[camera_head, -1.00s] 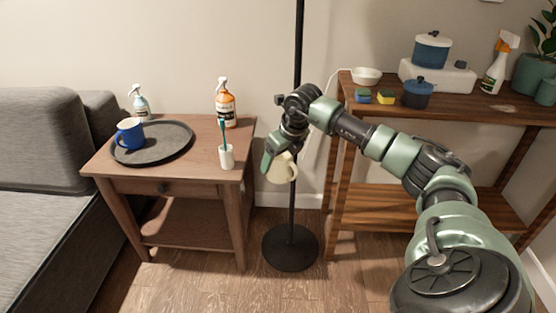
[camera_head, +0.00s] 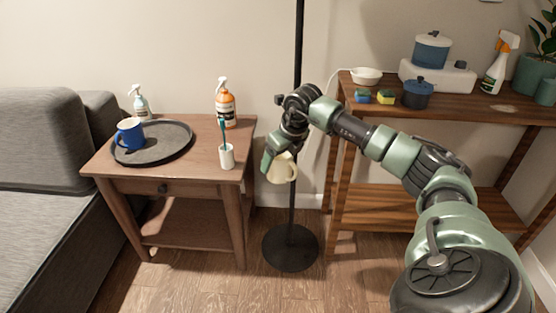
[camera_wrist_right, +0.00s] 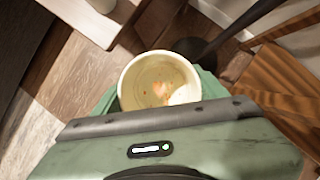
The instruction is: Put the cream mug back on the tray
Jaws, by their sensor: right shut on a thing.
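The cream mug (camera_head: 282,169) hangs in the air in front of the lamp pole, right of the side table. My right gripper (camera_head: 270,160) is shut on it. In the right wrist view the mug (camera_wrist_right: 157,82) shows its open rim and inside, with the green finger edges beside it. The dark round tray (camera_head: 165,151) lies on the side table, left of my right gripper, with a blue mug (camera_head: 130,133) at its left part. My left gripper is not in view.
A black lamp pole (camera_head: 293,222) stands behind my gripper. A wooden shelf (camera_head: 455,108) is at right.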

